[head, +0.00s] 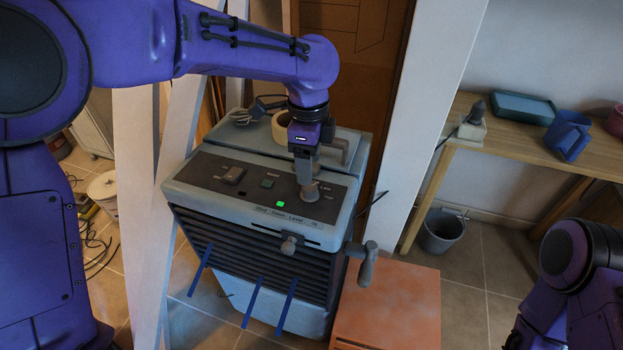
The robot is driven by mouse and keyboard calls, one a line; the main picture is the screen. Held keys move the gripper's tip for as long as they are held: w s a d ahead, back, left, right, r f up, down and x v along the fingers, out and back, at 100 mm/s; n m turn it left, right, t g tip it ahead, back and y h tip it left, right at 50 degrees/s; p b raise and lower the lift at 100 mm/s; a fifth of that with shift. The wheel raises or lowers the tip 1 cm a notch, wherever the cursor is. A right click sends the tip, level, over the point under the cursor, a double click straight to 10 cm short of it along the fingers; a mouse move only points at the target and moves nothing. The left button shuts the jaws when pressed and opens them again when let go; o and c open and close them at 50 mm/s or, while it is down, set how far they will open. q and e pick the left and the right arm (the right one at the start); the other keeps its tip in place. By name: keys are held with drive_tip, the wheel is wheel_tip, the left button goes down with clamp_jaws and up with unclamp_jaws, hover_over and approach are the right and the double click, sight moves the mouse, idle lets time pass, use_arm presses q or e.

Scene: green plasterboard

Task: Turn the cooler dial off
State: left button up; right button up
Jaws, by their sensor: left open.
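The cooler (190,185) is a grey-blue box with a dark control panel on its sloped top and a slatted front. The dial (310,193) is a small round grey knob at the right of the panel. A green light (281,204) is lit left of it. My left gripper (308,182) comes down from above with its fingers at the dial, partly hiding it. It is open; whether a finger touches the dial I cannot tell. My right arm shows at the lower right, but its gripper is out of view.
A slider knob (289,246) and a side handle (368,258) stick out from the cooler. A tape roll (283,130) lies on its top. An orange box (400,305) stands to the right. A wooden table (480,150) and a bucket (441,232) are farther right.

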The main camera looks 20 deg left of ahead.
sight(310, 191)
use_arm(q)
drive_tip(key=f, duration=0.4)
drive_tip(key=w+f, duration=0.1)
drive_tip(key=f, duration=0.2)
drive_tip(key=shift+s, duration=0.3)
drive_tip(key=shift+w, duration=0.1)
drive_tip(key=c, duration=1)
drive_tip(key=shift+r+p, duration=0.15)
drive_tip(key=shift+p, duration=0.15)
drive_tip(key=shift+c, duration=0.2)
drive_tip(key=n+p, duration=0.6)
drive_tip(key=p, duration=0.5)
drive_tip(key=shift+r, duration=0.2)
drive_tip(key=shift+f+n+p, duration=0.25)
drive_tip(key=shift+n+p, duration=0.85)
drive_tip(key=shift+p, duration=0.1)
